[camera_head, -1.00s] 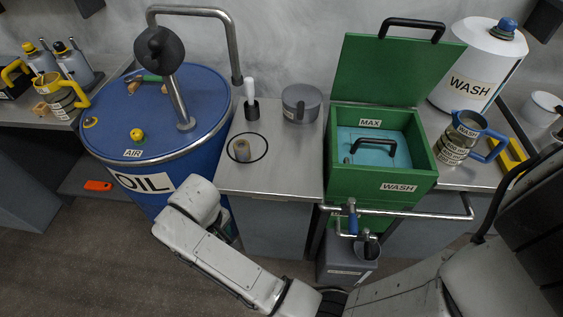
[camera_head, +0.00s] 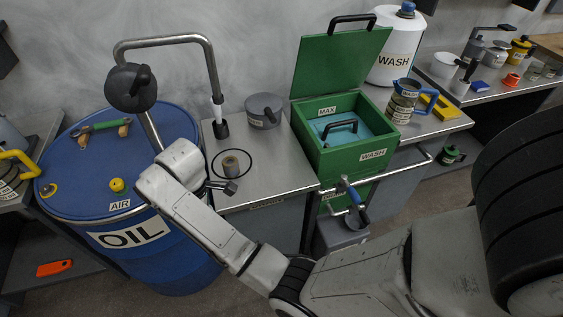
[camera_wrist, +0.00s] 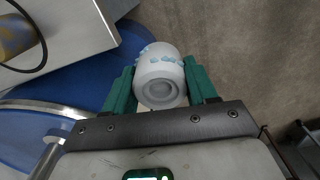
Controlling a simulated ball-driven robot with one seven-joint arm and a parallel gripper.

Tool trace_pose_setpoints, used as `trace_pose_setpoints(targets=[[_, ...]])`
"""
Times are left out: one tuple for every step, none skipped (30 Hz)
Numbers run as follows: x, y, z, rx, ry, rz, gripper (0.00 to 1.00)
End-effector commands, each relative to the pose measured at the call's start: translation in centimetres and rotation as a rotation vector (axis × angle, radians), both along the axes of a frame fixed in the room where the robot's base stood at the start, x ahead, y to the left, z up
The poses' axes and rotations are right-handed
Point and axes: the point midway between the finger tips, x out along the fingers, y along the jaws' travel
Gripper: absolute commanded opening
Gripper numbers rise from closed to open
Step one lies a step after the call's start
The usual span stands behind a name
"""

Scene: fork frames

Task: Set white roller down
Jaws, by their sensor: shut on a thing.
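The white roller (camera_wrist: 160,76) shows in the wrist view with pale blue marks around its far end. My gripper (camera_wrist: 161,82) is shut on it, with a green finger on each side. The roller is held above the floor, beside the blue oil drum and the counter edge. In the head view my wrist is in front of the drum's right side, near the counter's left edge. I cannot make out the roller there.
The grey counter (camera_head: 262,187) bears a black ring outline with a short brown-grey cylinder (camera_head: 231,165) in it. The oil drum (camera_head: 150,225) is left.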

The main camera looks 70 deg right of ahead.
Motion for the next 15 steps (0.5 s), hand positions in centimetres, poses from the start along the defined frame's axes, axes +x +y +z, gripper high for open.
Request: trace_pose_setpoints(targets=[[0.1,-1.8,0.7,-0.002,-0.001,0.040,0.16],[0.1,-2.6,1.0,-0.001,-0.001,0.071,0.16],[0.1,-3.7,1.5,-0.001,-0.001,0.113,0.16],[0.1,-4.5,1.8,0.000,-0.001,0.145,0.16],[0.1,-5.4,2.1,-0.002,-0.001,0.177,0.16],[0.0,-6.6,2.5,-0.002,-0.001,0.219,0.16],[-0.1,-7.4,2.8,-0.001,-0.001,0.252,0.16],[-0.3,-8.3,3.1,-0.002,0.000,0.284,0.16],[-0.5,-9.5,3.5,-0.001,0.000,0.325,0.16],[-0.8,-10.4,3.7,0.000,0.001,0.357,0.16],[-1.0,-11.3,4.0,0.000,0.002,0.387,0.16],[-1.3,-12.4,4.3,0.000,0.002,0.429,0.16],[-1.6,-13.3,4.6,0.000,0.002,0.459,0.16],[-1.9,-14.1,4.8,-0.001,0.002,0.489,0.16],[-2.4,-15.2,5.1,0.000,0.003,0.528,0.16]])
